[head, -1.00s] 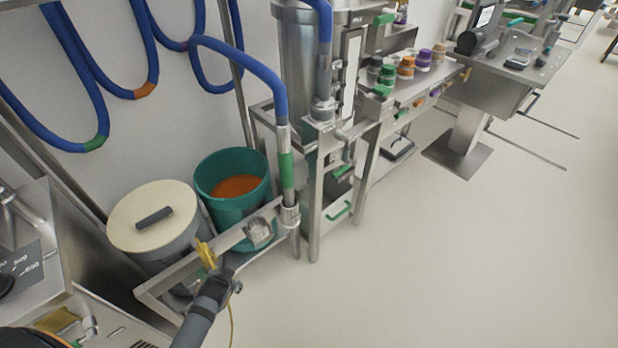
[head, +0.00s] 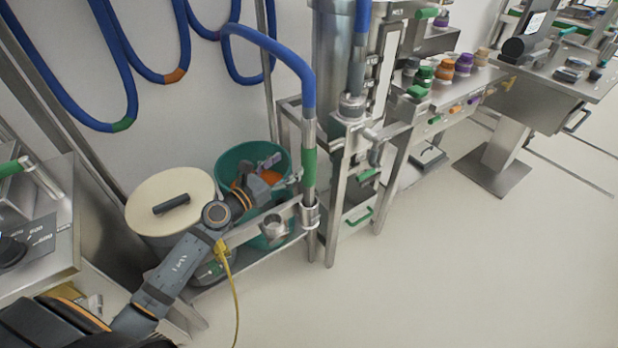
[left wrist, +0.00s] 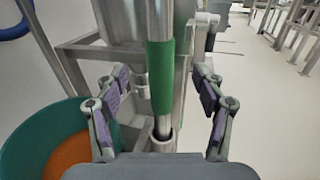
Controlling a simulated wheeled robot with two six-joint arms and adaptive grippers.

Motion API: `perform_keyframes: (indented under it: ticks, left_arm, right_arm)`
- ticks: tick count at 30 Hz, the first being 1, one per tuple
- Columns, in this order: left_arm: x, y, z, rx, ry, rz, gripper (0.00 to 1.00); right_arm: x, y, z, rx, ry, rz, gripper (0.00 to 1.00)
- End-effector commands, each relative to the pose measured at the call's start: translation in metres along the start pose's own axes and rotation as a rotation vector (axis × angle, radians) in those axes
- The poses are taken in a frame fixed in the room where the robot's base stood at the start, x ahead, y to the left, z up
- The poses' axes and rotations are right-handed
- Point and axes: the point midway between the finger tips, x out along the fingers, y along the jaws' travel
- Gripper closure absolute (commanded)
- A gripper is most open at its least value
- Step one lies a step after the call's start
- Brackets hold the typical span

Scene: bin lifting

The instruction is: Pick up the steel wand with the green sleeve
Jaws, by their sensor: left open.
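The steel wand with the green sleeve (head: 309,168) stands upright at the front of the steel frame, its lower end in a ring holder (head: 310,214). A blue hose (head: 268,42) runs from its top. My left gripper (head: 292,181) is just left of the sleeve, over the green bin. In the left wrist view the green sleeve (left wrist: 161,78) stands beyond and between the open fingers of the left gripper (left wrist: 163,85), with gaps on both sides. I see no contact. My right gripper is not in view.
A green bin (head: 227,160) with orange contents and a lidded cream bin (head: 170,200) stand behind my left arm. A second, empty ring holder (head: 272,228) is on the rail. A steel tank (head: 338,60) stands behind the wand.

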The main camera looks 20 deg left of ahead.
Motion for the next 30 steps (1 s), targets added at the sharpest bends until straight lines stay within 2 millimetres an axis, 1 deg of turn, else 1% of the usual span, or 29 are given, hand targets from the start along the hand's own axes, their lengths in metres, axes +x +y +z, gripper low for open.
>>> perform_keyframes:
  ticks: [2, 6, 9, 14, 21, 24, 30]
  left_arm:
    - [0.015, 0.000, 0.004, -0.008, -0.007, 0.004, 0.31]
    - [0.038, 0.000, 0.002, -0.010, -0.004, 0.003, 0.31]
    - [0.046, 0.000, 0.001, -0.009, -0.003, 0.002, 0.31]
    - [0.051, 0.000, 0.000, -0.009, -0.003, 0.001, 0.31]
    - [0.091, 0.000, -0.003, -0.012, -0.004, 0.002, 0.31]
    - [0.098, 0.000, -0.004, -0.011, -0.003, 0.001, 0.31]
    - [0.099, 0.000, -0.004, -0.009, -0.002, 0.001, 0.31]
  right_arm:
    - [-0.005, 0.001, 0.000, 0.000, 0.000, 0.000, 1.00]
    - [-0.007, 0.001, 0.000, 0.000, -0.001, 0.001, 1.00]
    - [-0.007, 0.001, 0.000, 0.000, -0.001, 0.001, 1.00]
    - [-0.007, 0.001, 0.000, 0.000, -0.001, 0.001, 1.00]
    - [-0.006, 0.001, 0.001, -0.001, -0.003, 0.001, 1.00]
    - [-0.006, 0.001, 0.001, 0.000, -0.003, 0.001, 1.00]
    - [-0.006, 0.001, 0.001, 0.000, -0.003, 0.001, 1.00]
